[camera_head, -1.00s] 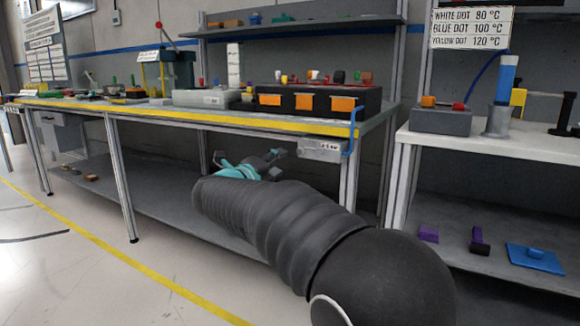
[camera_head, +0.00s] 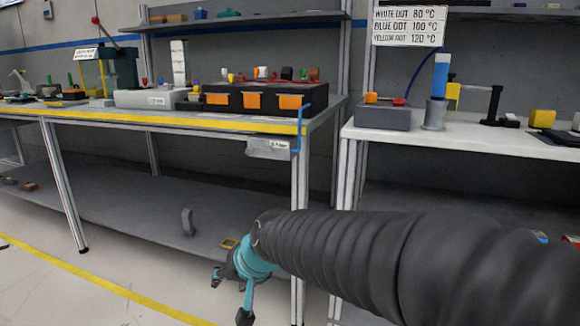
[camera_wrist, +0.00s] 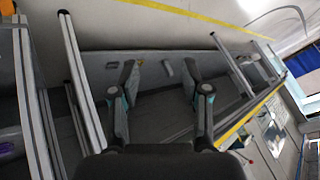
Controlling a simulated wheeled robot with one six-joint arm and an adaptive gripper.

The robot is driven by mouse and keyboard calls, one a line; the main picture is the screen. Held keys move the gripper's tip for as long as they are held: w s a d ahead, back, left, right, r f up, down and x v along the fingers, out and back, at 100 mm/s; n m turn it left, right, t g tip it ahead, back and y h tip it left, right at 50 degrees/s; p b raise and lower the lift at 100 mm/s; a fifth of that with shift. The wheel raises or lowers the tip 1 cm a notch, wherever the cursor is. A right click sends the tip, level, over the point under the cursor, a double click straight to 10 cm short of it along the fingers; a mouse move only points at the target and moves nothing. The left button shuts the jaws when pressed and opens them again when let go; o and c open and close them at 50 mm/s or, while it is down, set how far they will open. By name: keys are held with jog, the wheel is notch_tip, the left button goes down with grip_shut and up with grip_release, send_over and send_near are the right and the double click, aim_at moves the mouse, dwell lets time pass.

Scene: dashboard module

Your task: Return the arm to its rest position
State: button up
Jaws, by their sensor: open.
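My gripper (camera_head: 229,298) is at the end of my dark ribbed arm, low in front of the workbench's lower shelf in the head view. Its teal body shows, with dark fingers spread apart. In the wrist view my gripper (camera_wrist: 158,75) is open, with nothing between its two fingers. My arm stretches across the lower right of the head view and hides part of the floor and the right table's lower part.
The workbench (camera_head: 180,122) with its yellow edge stands behind my gripper. A metal leg (camera_head: 300,190) is close to my arm. A white-topped table (camera_head: 480,138) is at the right. A grey piece (camera_head: 187,222) stands on the lower shelf. Floor is free at lower left.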

jog(key=s+d+r+h+p, duration=0.1)
jog(key=s+d+h, duration=0.1)
jog(key=s+d, duration=0.4)
jog(key=s+d+r+m+h+p, duration=0.1)
jog(key=s+d, duration=0.5)
jog(key=d, duration=0.6)
jog(key=s+d+r+h+p, duration=0.2)
jog(key=s+d, duration=0.4)
jog(key=d, duration=0.3)
jog(key=shift+d+m+h, duration=0.15)
jog(key=shift+m+h, duration=0.15)
